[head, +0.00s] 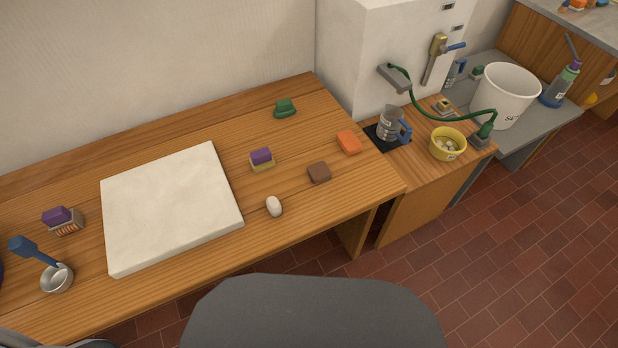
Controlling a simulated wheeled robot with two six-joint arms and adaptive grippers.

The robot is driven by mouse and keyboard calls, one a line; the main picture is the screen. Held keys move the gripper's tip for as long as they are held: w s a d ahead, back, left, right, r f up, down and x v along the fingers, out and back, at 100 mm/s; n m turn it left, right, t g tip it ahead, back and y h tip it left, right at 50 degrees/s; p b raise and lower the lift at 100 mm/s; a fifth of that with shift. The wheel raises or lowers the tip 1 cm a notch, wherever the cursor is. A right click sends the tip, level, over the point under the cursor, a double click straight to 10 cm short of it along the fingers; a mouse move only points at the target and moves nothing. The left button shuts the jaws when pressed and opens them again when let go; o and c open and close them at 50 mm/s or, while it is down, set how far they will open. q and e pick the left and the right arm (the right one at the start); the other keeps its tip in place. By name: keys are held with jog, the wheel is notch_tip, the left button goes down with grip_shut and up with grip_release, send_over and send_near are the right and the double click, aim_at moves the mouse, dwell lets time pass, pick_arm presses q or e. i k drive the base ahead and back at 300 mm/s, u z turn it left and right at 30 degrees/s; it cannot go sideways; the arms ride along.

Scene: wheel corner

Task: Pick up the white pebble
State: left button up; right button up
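The white pebble (274,206) lies on the wooden table (200,276), near its front edge. It is a small, smooth, egg-shaped stone, just right of the white slab's lower right corner. Nothing touches it and it is fully visible. Neither of my grippers shows in the head view, so I cannot see whether they are open or shut.
A large white slab (168,208) lies left of the pebble. Bare wood surrounds the pebble.

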aim_at(273, 203)
jog(key=u, duration=2.45)
jog(key=k, duration=1.45)
jog(key=z, duration=2.15)
jog(key=i, duration=0.5)
jog(key=u, duration=0.05)
